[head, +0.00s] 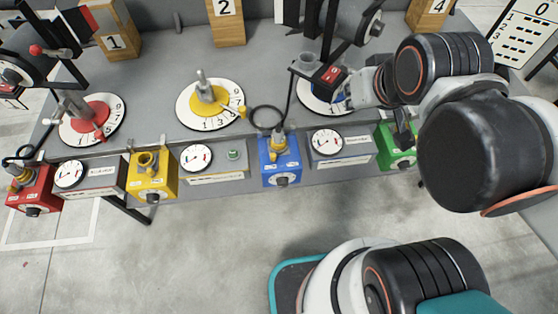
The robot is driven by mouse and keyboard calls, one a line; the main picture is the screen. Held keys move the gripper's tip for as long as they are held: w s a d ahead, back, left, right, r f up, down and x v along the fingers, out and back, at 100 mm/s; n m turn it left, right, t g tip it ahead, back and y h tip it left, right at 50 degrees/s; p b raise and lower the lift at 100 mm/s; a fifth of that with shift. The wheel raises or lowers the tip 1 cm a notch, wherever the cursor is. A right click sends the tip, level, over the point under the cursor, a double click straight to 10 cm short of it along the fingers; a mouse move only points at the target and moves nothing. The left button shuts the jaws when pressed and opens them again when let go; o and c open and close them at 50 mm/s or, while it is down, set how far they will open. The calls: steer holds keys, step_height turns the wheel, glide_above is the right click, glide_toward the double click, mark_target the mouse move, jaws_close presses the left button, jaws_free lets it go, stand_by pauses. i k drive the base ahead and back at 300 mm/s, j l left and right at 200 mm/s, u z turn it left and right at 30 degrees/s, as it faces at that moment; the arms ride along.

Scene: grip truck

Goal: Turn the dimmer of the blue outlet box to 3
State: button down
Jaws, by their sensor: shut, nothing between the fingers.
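The blue outlet box (269,152) stands on the front edge of the workbench, near the middle of the head view. Its dimmer is a dark round knob (282,181) on the front face. The knob's setting is too small to read. My gripper (352,92) is above and to the right of the box, close to the third dial disc. It is shut and apart from the box. Its fingertips are small and hard to make out there.
Red (27,194), yellow (152,181) and green (393,150) boxes stand along the same edge, with gauge panels between them. The white dial disc (313,100) is partly covered by my gripper.

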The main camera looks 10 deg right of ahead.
mark_target(281, 181)
steer(key=j+z, duration=0.1)
steer(key=z, duration=0.2)
steer(key=j+z, duration=0.25)
steer(key=k+j+z, duration=0.25)
steer(key=j, duration=0.3)
steer(key=k+j+z, duration=0.2)
steer(key=k+j, duration=0.15)
steer(key=j, duration=0.2)
steer(key=k+j+z, duration=0.25)
steer(key=k+j, duration=0.3)
steer(key=j, duration=0.15)
steer(key=k+j, duration=0.3)
steer(key=j, duration=0.15)
steer(key=k+j, duration=0.3)
steer(key=j, duration=0.15)
